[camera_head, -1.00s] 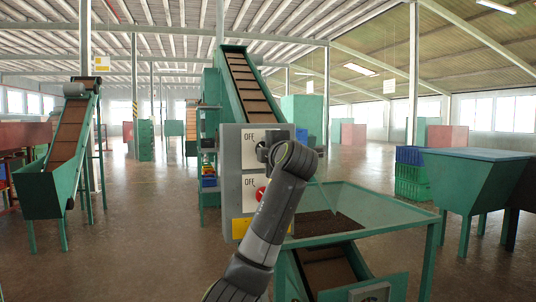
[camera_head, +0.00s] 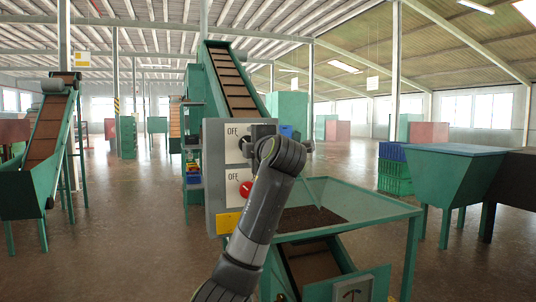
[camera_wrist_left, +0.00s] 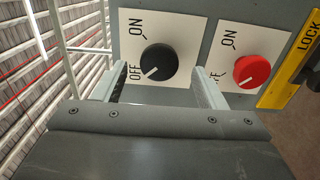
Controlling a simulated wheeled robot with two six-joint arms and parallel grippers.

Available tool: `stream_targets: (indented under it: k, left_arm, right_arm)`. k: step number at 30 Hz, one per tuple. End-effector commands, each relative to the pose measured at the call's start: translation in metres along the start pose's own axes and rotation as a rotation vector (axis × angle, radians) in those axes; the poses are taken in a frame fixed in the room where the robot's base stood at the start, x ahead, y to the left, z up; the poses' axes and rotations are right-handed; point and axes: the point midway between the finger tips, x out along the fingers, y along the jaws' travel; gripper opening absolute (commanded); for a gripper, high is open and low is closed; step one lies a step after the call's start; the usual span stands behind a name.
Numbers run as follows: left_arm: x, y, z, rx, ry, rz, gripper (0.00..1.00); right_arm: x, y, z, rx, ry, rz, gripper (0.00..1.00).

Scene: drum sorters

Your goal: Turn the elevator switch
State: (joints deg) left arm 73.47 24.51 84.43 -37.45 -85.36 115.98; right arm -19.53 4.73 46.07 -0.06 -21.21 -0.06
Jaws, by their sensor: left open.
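A grey switch panel (camera_head: 214,165) stands in the middle of the head view. It bears a black round knob (camera_wrist_left: 159,62) on an upper white ON/OFF plate, and a red knob (camera_wrist_left: 252,71) on a plate below, also in the head view (camera_head: 246,188). The white marks of both knobs point toward OFF. No label naming the elevator is readable. My left gripper (camera_wrist_left: 160,88) is open, its fingers either side of the black knob in the wrist picture. Contact cannot be told. In the head view my left wrist hides part of the upper plate. My right gripper is not in view.
A green inclined conveyor (camera_head: 231,85) rises behind the panel. A green hopper with a wide rim (camera_head: 370,213) stands close at the right, and a green bin (camera_head: 450,180) beyond it. Another conveyor (camera_head: 45,140) is at the left. The floor (camera_head: 130,230) left of the panel is clear.

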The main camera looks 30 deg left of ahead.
Motion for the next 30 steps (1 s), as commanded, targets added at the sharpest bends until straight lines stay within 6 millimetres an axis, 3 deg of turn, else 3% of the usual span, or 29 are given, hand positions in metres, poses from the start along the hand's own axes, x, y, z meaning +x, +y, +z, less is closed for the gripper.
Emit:
stream_targets:
  k: [9,15,21,30]
  left_arm:
    - [-0.08,-0.002,0.002,-0.005,-0.007,0.001,0.65]
    - [-0.122,-0.002,0.001,-0.004,-0.005,0.0,0.65]
    - [-0.145,-0.001,0.0,-0.001,-0.001,0.0,0.65]
    - [-0.149,-0.001,0.0,-0.001,0.0,0.0,0.65]
  right_arm:
    - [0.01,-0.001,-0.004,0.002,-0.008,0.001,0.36]
    - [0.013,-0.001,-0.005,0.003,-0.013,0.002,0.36]
    - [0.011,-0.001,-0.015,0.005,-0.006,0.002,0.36]
    - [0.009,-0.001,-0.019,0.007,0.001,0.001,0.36]
